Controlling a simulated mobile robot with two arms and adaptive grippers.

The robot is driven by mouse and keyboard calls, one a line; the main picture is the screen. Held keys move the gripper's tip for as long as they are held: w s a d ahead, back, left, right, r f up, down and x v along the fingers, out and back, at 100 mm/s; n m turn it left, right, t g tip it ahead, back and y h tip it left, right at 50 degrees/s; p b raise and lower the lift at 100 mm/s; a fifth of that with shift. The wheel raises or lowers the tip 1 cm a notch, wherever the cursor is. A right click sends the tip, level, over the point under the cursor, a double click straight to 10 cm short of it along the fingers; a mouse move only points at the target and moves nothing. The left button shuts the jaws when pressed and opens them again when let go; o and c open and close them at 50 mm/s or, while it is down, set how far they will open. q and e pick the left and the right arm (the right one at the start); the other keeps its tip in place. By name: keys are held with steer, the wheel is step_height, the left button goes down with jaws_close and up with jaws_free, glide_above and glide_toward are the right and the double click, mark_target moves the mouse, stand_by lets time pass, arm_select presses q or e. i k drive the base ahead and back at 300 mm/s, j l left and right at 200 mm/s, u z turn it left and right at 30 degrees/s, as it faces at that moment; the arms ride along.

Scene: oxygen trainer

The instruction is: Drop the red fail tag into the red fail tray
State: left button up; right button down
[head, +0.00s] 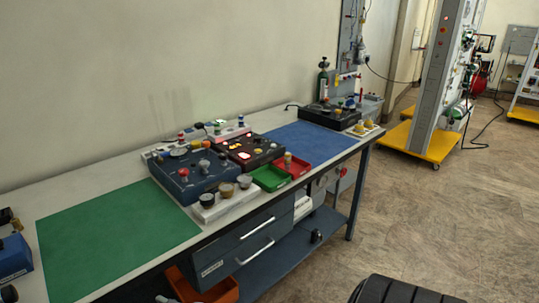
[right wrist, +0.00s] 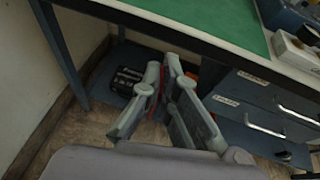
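The red fail tray (head: 297,168) sits near the front edge of the bench in the head view, right beside a green tray (head: 268,179). A brown-topped peg (head: 288,160) stands at the two trays. My right gripper (right wrist: 162,68) shows in the right wrist view, its fingertips close together. A thin red piece (right wrist: 157,106) shows between its fingers and looks like the red fail tag; most of it is hidden by them. The gripper is in front of and below the bench edge. My left gripper is in neither view.
A blue trainer box (head: 190,175) and a white block with knobs (head: 225,203) stand left of the trays. The green mat (head: 115,240) and blue mat (head: 312,140) are mostly clear. Drawers (head: 245,245) and an orange bin (head: 205,288) are below the bench.

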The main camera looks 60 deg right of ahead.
mark_target(293, 167)
steer(key=k+l+z, duration=0.1)
steer(key=l, duration=0.7)
steer(key=k+l, duration=0.1)
steer(key=l, duration=0.65)
steer(key=k+l+z, duration=0.15)
steer(key=l, duration=0.65)
steer(key=i, duration=0.05)
